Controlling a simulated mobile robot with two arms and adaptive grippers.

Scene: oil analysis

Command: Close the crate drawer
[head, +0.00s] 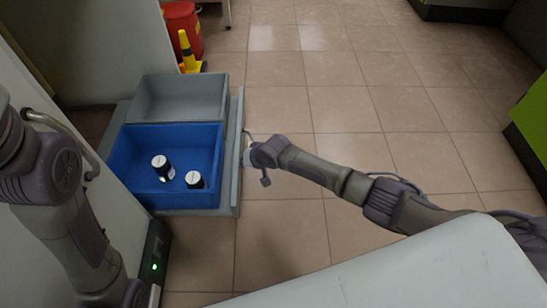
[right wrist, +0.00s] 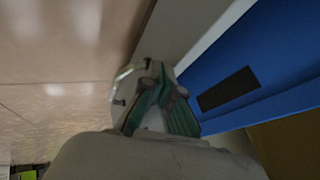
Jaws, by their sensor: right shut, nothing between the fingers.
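The crate drawer is open, extending out to the right of the white cabinet, with its grey front panel (head: 238,115) facing right. It holds a blue crate (head: 213,138) with two dark, white-capped bottles (head: 162,167) (head: 195,179), and a grey crate (head: 180,97) behind that looks empty. My right gripper (head: 246,142) is at the outer side of the front panel; whether it touches is unclear. In the right wrist view the right gripper (right wrist: 152,75) is shut and empty beside the grey panel (right wrist: 185,25), with the blue crate (right wrist: 240,75) beyond. My left arm is at the left; its gripper is out of view.
A white cabinet side (head: 45,110) is at the left. The tiled floor (head: 310,110) right of the drawer is clear apart from my right arm.

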